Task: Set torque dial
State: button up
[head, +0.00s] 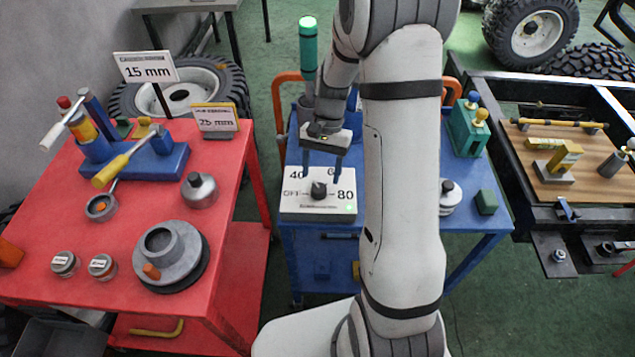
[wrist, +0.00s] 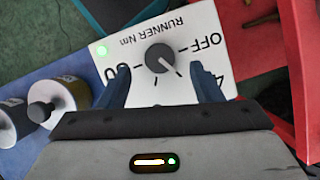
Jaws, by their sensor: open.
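The torque dial is a black round knob (head: 319,190) on a white panel (head: 288,206) marked OFF, 40, 80 and a partly hidden number, on the blue cart. In the wrist view the knob (wrist: 159,58) shows upside down with the lettering "RUNNER Nm", and its white pointer line slants to the lower right, roughly toward the 40 side. My gripper (head: 322,172) points down just above and behind the knob, open and empty. In the wrist view its two fingers (wrist: 161,82) stand apart below the knob, one to each side. A green light (head: 350,208) glows on the panel.
A red table (head: 130,317) at left carries tools, signs and grey round parts. On the blue cart (head: 480,237) stand a teal block with knobs (head: 468,130) and a grey weight (head: 448,197) to the right. My arm hides the cart's middle.

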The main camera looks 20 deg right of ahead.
aim_at(319, 186)
jog(key=shift+x, duration=2)
jog(key=shift+c, duration=0.6)
